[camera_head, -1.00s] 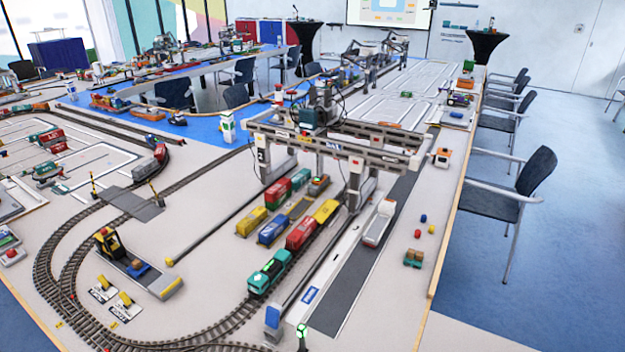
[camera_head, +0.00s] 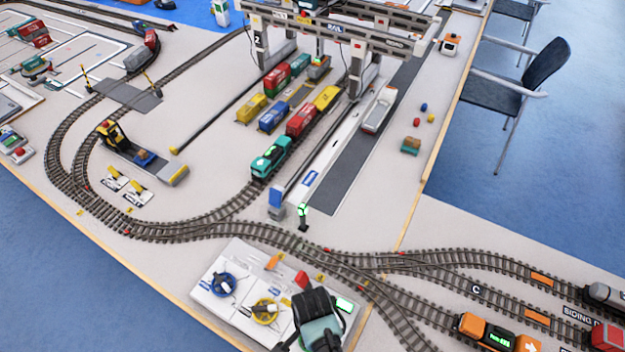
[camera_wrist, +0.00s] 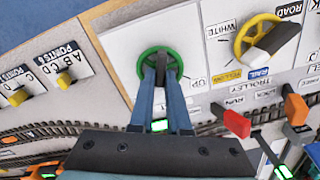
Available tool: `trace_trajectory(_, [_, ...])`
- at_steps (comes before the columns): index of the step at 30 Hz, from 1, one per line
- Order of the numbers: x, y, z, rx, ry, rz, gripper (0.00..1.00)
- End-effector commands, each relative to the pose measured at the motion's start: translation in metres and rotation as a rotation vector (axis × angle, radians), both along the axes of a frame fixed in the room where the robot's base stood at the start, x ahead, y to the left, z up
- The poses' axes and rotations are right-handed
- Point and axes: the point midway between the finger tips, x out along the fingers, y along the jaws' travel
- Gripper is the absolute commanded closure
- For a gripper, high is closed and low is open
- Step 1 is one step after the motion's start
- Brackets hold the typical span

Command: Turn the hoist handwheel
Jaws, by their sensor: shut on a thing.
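A green handwheel (camera_wrist: 170,53) lies on a white panel in the wrist view, with a label reading UP beside it. My gripper (camera_wrist: 161,70) is over this wheel, its two blue fingers closed on the dark bar across its middle. The fingers hide the near part of the wheel. In the head view my gripper (camera_head: 318,318) is at the front of the control panel (camera_head: 238,262) and hides the green wheel there.
A yellow handwheel (camera_wrist: 262,36) is right of the green one, and a red lever (camera_wrist: 236,123) and orange lever (camera_wrist: 296,109) are nearby. A blue wheel (camera_head: 222,284) is on the panel's left. Tracks (camera_head: 300,245) pass behind the panel; the gantry crane (camera_head: 330,30) stands farther back.

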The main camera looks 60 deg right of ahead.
Motion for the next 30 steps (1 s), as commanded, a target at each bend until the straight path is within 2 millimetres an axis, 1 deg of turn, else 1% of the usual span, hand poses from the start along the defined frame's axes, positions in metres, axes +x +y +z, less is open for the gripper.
trace_trajectory(1, [0.0003,0.0005,0.0025,0.001,0.001,0.043,1.0])
trace_trajectory(6, [0.0004,0.0005,0.0019,0.001,0.001,0.181,1.0])
trace_trajectory(15, [0.0008,0.0004,0.001,0.002,-0.001,0.353,1.0])
trace_trajectory(22, [0.0011,0.0002,0.0006,0.001,-0.001,0.413,1.0])
trace_trajectory(30, [0.0011,0.0002,0.0003,0.001,-0.001,0.425,1.0])
